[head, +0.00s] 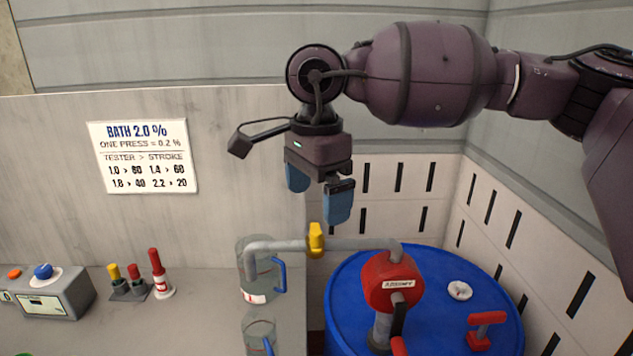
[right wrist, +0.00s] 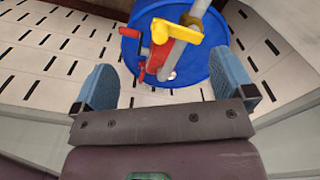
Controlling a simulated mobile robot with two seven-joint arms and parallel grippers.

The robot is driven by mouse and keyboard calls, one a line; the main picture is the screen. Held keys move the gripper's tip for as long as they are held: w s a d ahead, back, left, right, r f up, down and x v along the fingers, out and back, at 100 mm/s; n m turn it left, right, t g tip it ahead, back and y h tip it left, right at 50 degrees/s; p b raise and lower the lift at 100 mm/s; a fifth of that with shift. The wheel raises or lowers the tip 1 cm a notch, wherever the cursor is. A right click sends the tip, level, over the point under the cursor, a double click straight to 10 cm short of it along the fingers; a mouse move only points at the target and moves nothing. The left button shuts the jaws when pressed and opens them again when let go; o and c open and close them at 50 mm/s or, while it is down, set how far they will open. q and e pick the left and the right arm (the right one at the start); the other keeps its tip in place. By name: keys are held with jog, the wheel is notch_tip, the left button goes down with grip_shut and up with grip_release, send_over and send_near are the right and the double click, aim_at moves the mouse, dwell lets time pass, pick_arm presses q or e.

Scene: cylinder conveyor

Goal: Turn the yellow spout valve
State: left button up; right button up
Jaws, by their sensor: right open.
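The yellow spout valve (head: 315,240) sits on the grey spout pipe (head: 350,244), its handle standing up in the head view. In the right wrist view the yellow valve (right wrist: 178,31) shows ahead, between and beyond the fingers. The pipe runs from the red pump (head: 391,283) on the blue drum (head: 343,290) to above a clear jug (head: 256,278). My right gripper (head: 319,200) points down above the valve, open and empty, apart from it. It also shows in the right wrist view (right wrist: 175,90). My left gripper is not in view.
A second clear jug (head: 260,335) stands in front of the first. Colored testers (head: 138,285) and a grey button box (head: 50,293) are at left. A red handle (head: 486,328) and a white cap (head: 459,290) are on the drum. Slotted walls enclose the drum.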

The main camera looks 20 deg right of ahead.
aim_at(316, 231)
jog(key=shift+f+b, duration=0.35)
jog(key=shift+f, duration=0.6)
jog(key=shift+f+b, duration=1.85)
jog(key=shift+f, duration=0.6)
jog(key=shift+c, duration=0.5)
jog(key=c, duration=0.9)
grip_shut()
jog(key=c, duration=0.7)
grip_release()
